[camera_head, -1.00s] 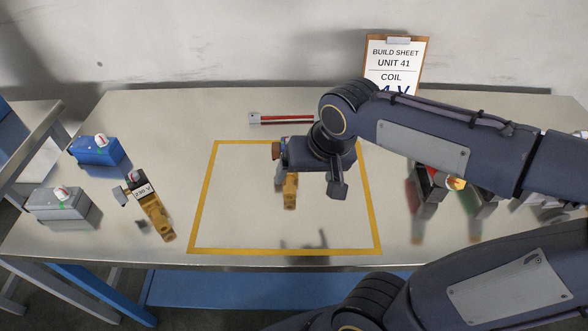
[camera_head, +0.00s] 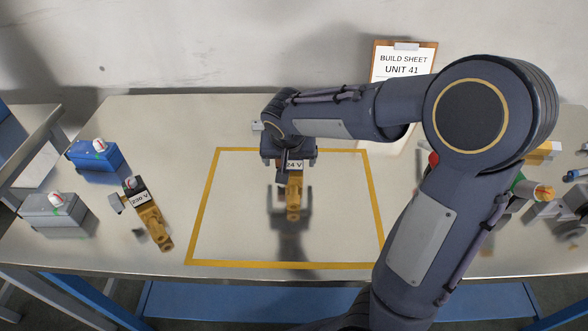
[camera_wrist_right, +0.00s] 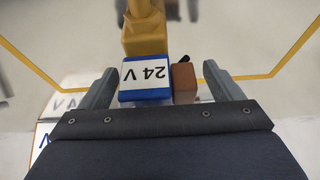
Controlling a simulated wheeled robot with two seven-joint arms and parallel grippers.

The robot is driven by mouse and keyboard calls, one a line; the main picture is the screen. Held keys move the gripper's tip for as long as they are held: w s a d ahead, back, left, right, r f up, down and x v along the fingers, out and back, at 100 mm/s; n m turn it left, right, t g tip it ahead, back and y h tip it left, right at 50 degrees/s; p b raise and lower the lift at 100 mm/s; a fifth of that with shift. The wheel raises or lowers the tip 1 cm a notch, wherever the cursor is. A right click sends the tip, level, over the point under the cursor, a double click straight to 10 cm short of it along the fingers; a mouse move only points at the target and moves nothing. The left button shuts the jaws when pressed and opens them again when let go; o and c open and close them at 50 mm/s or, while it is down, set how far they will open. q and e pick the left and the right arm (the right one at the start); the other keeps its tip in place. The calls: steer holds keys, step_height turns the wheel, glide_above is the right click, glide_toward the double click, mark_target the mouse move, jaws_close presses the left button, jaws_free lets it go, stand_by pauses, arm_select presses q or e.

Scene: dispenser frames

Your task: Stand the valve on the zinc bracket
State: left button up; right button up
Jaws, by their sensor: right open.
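A brass valve with a 24 V label (camera_head: 293,196) is inside the yellow outline. In the right wrist view its blue coil with the 24 V label (camera_wrist_right: 147,82) sits between the fingers, with a brown block (camera_wrist_right: 185,83) beside it. My right gripper (camera_head: 290,192) is open, its fingers on either side of the coil with gaps showing; it also shows in the wrist view (camera_wrist_right: 157,85). Grey metal parts (camera_head: 548,212) are at the right end of the table, partly hidden by my right arm; I cannot tell which is the zinc bracket. My left gripper is not in view.
A second brass valve, labelled 230 V (camera_head: 147,213), lies left of the yellow outline (camera_head: 206,205). A blue box (camera_head: 94,156) and a grey box (camera_head: 50,208) stand at the left. A build sheet clipboard (camera_head: 403,62) stands at the back. The outline's front area is clear.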

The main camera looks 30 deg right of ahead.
steer(key=shift+f, duration=0.1)
steer(key=c, duration=1.5)
